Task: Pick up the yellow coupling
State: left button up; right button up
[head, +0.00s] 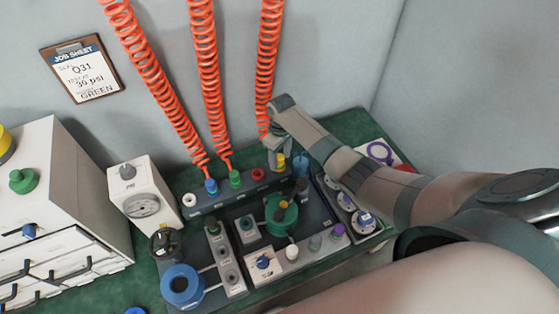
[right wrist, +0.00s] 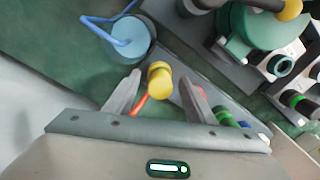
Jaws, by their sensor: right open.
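The yellow coupling (head: 281,160) is at the right end of the dark manifold block, at the foot of the right orange coiled hose (head: 268,60). My right gripper (head: 277,157) is right at it, partly covering it in the head view. In the right wrist view the yellow coupling (right wrist: 159,82) shows between the two fingers of my open right gripper (right wrist: 157,95). A gap shows on both sides, so the fingers look apart from it. My left gripper is in neither view.
A blue coupling (head: 211,186), a green coupling (head: 235,178) and a red fitting (head: 258,174) are along the manifold to the left. A teal round device (head: 284,211) stands in front. A dark tray of gauges (head: 343,196) is at the right, under my right arm.

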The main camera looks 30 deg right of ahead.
aim_at(280, 157)
jog(key=c, duration=1.2)
jog(key=shift+r, duration=0.2)
jog(key=shift+r, duration=0.6)
notch_tip(280, 157, up, 2)
jog(key=shift+r+b, duration=0.2)
jog(key=shift+b, duration=0.35)
jog(key=s+d+r+b, duration=0.1)
jog(key=s+d+r, duration=0.5)
jog(key=s, duration=0.3)
jog(key=shift+s+d+r+b, duration=0.2)
jog(key=shift+s+r+b, duration=0.15)
jog(key=shift+r, duration=0.2)
